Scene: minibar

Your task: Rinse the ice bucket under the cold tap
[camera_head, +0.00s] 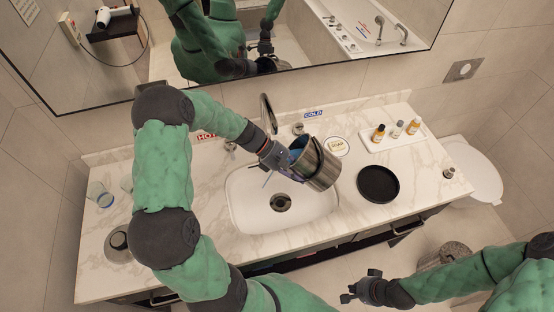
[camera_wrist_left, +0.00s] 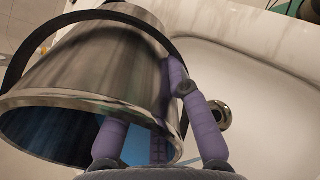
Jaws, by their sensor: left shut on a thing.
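The ice bucket (camera_head: 322,171) is shiny metal with a dark handle, held tilted above the right part of the white sink (camera_head: 250,205). My left gripper (camera_head: 290,160) is shut on its rim. In the left wrist view the bucket (camera_wrist_left: 95,75) has its mouth toward the camera, with one finger of the gripper (camera_wrist_left: 165,125) inside and one outside. Something blue shows inside the mouth. The tap spout (camera_head: 266,108) stands behind the sink, left of the bucket. The cold handle (camera_head: 298,128) is by the COLD label (camera_head: 313,114). My right gripper (camera_head: 358,287) looks open and empty, in front of the counter.
A round black tray (camera_head: 378,184) lies right of the sink. A white tray (camera_head: 390,141) with small bottles and a soap dish (camera_head: 336,146) stand behind it. Glasses (camera_head: 100,194) stand at the left. A toilet (camera_head: 474,170) is at the right. The drain (camera_head: 281,202) is uncovered.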

